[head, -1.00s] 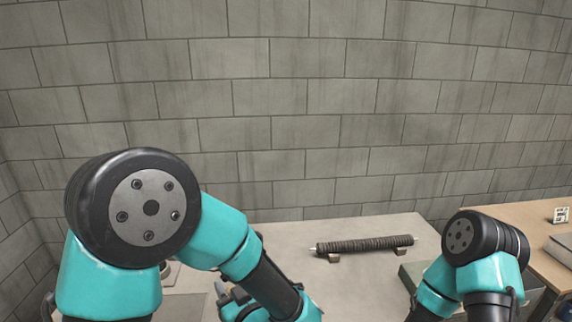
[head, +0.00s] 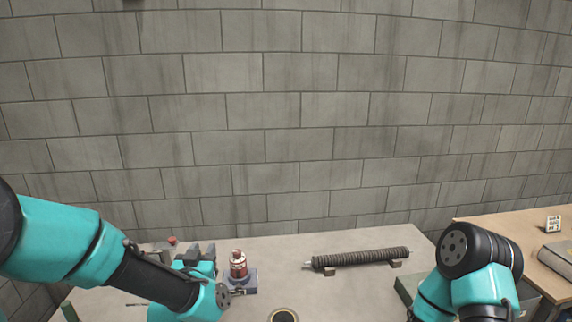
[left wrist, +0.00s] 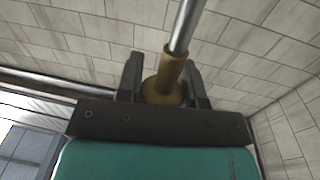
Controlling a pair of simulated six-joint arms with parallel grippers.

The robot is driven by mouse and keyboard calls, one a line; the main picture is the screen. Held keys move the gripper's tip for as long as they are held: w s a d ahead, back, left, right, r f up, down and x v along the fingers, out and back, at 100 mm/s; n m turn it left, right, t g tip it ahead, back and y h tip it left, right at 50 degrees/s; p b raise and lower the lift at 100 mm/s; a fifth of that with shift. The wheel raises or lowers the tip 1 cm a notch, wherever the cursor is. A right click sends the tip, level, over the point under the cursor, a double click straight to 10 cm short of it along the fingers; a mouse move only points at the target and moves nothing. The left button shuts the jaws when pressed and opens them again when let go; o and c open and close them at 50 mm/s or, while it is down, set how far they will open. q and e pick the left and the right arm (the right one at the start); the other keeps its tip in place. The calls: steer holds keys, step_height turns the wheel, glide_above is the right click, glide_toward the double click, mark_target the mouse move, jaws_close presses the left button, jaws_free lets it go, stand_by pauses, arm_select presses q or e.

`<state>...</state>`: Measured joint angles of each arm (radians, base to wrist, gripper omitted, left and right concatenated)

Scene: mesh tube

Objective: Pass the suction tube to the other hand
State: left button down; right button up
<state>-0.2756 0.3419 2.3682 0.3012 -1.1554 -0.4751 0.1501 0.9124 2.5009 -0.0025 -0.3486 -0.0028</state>
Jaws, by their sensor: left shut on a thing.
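In the left wrist view my left gripper (left wrist: 164,78) is shut on the suction tube, at its brass-coloured end (left wrist: 166,78). A shiny steel shaft (left wrist: 187,25) runs up from this end and out of the top of the picture. In the head view my left gripper (head: 201,252) is over the left part of the table, its dark fingers pointing up; the tube cannot be made out clearly there. My right arm shows at the lower right of the head view, but its gripper is out of the picture.
A dark ribbed mesh tube (head: 358,257) lies on two small supports at the back of the table (head: 310,285). A red-brown bottle-like thing (head: 238,265) stands right of my left gripper. A round ring-edged thing (head: 284,315) is at the front. A wooden side table (head: 515,215) stands right.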

stand_by(0.4)
arm_select(q)
steer(key=w+d+f+m+g+h, duration=0.2)
steer(key=w+d+f+m+h, duration=0.1)
steer(key=w+d+m+h, duration=0.1)
steer(key=w+d+f+m+g+h, duration=0.2)
steer(key=w+d+f+m+h, duration=0.1)
steer(key=w+d+h, duration=0.4)
steer(key=w+d+m, duration=0.1)
steer(key=w+d, duration=0.1)
steer(key=w, duration=0.1)
steer(key=shift+w+d+f+h, duration=0.2)
steer(key=shift+d+f+h, duration=0.05)
steer(key=shift+d+h, duration=0.05)
